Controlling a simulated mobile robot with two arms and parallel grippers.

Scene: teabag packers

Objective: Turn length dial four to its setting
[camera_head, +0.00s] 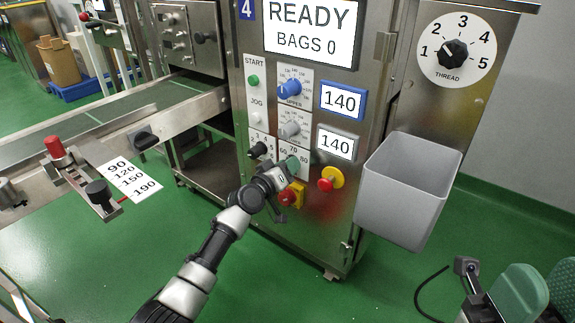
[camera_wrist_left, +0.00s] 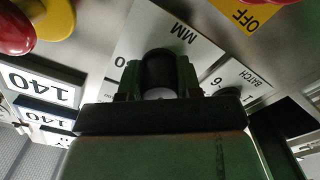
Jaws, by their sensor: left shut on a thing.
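Length dial four is a dark round knob (camera_wrist_left: 160,68) on a white plate marked MM (camera_wrist_left: 190,38) in the left wrist view. In the head view its scale plate (camera_head: 296,151), with 60, 70 and 80 readable, is on the front of machine 4, and the gripper covers the knob. My left gripper (camera_head: 290,165) is shut on this knob, one finger on each side. The pointer of the knob is hidden, so its setting cannot be read. My right gripper, with green pads (camera_head: 520,290), is at the lower right edge, partly cut off, away from the machine.
A BATCH selector (camera_head: 257,150) sits just left of the dial. A grey bin (camera_head: 402,200) sticks out at right. A card (camera_head: 130,179) lists 90, 120, 150, 190.

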